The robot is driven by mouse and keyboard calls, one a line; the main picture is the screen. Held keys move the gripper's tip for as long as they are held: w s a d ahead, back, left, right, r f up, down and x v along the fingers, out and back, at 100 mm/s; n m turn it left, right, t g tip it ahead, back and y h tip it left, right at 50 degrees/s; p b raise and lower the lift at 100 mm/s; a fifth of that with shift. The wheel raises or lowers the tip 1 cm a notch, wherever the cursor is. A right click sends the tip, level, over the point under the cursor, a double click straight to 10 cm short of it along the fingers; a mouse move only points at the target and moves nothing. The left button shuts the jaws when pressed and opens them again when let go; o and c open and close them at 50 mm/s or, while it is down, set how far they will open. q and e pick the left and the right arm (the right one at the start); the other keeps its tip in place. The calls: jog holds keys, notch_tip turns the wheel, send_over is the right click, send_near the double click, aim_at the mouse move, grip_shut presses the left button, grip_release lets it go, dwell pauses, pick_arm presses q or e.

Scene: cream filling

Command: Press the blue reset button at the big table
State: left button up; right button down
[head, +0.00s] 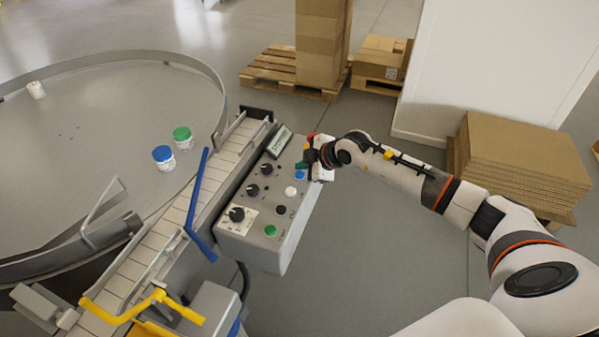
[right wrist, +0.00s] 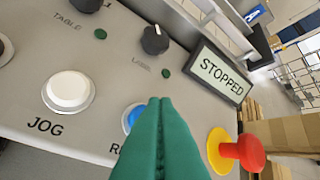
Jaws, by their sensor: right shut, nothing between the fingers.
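The blue reset button (head: 300,174) is on the top of the grey control panel (head: 252,215), beside the big round table (head: 90,150). My right gripper (head: 301,165) is at the panel's far right part, right by the blue button. In the right wrist view its green fingers (right wrist: 160,102) are pressed together with nothing between them. They cover much of the blue button (right wrist: 131,118) and its label; whether they touch it I cannot tell. The small display (right wrist: 222,71) reads STOPPED. My left gripper is not in view.
A red emergency knob (right wrist: 242,153) on a yellow base is close beside the fingers. A white JOG button (right wrist: 69,90) and black dials (right wrist: 154,40) are on the same panel. A conveyor (head: 150,245) runs along its left. Blue-lidded (head: 163,155) and green-lidded (head: 183,135) jars stand on the table.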

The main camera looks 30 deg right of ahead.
aim_at(303, 178)
notch_tip(303, 178, up, 5)
jog(key=p, duration=0.4)
jog(key=shift+p, duration=0.3)
dwell(0.5)
